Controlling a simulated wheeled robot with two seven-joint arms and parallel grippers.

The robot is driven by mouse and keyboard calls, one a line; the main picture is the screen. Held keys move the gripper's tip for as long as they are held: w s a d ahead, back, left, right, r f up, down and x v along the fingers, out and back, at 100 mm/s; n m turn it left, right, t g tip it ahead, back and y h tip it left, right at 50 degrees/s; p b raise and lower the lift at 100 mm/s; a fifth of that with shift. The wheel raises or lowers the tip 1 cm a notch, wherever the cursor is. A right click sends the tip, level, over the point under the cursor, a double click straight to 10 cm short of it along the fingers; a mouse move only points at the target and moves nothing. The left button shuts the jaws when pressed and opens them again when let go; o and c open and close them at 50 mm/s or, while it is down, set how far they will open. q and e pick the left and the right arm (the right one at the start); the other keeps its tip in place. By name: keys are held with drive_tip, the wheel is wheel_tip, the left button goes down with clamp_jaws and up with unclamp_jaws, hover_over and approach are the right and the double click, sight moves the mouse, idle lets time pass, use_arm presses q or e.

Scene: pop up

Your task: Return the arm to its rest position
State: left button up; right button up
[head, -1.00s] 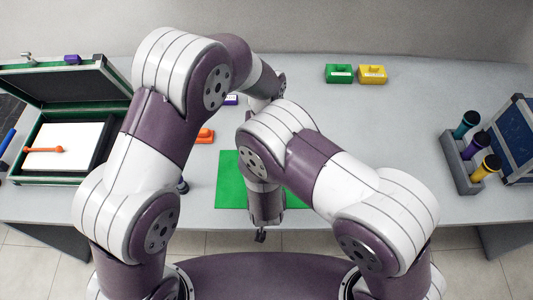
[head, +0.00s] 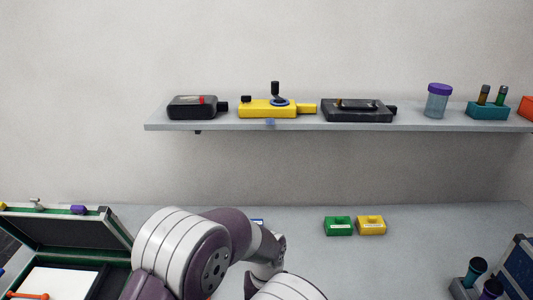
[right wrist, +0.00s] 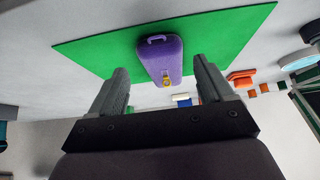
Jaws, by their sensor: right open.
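My right gripper (right wrist: 160,65) shows in the right wrist view with its two fingers spread open. A purple case-like object (right wrist: 161,52) with a small handle and a yellow piece lies on the green mat (right wrist: 95,47), in line with the gap between the fingers. I see no finger touching it. In the head view, my left arm (head: 185,255) is bent up from the lower left. Part of my right arm (head: 288,287) shows at the bottom edge. Neither gripper shows in the head view.
A wall shelf (head: 300,127) holds black and yellow devices, a purple-lidded jar and a teal rack. On the table are green (head: 338,226) and yellow (head: 371,226) boxes, an open green-edged case (head: 70,233) at left, and tubes and a blue panel (head: 519,268) at right.

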drive_tip(key=shift+v, duration=1)
drive_tip(key=w+d+r+g+y, duration=0.15)
drive_tip(key=d+r+g, duration=0.25)
drive_tip(key=d+r, duration=0.65)
use_arm(q)
drive_tip(key=s+a+r, duration=0.3)
drive_tip(key=s+a, duration=0.3)
drive_tip(key=a, duration=0.3)
drive_tip(key=s+a+r+t, duration=0.1)
drive_tip(key=s+a+r, duration=0.2)
drive_tip(key=s+a, duration=0.4)
drive_tip(key=shift+s+a, duration=0.25)
drive_tip(key=shift+a, duration=0.9)
use_arm(e)
drive_tip(key=s+d+r, duration=0.2)
drive_tip(key=d, duration=0.2)
drive_tip(key=s+d+r+g+h, duration=0.1)
drive_tip(key=s+d+r, duration=0.1)
drive_tip(key=d, duration=0.1)
drive_tip(key=shift+d+r, duration=0.3)
drive_tip(key=shift+d, duration=0.1)
use_arm(q)
drive_tip(key=shift+r, duration=0.1)
use_arm(e)
drive_tip(key=shift+w+h, duration=0.1)
drive_tip(key=shift+h, duration=0.15)
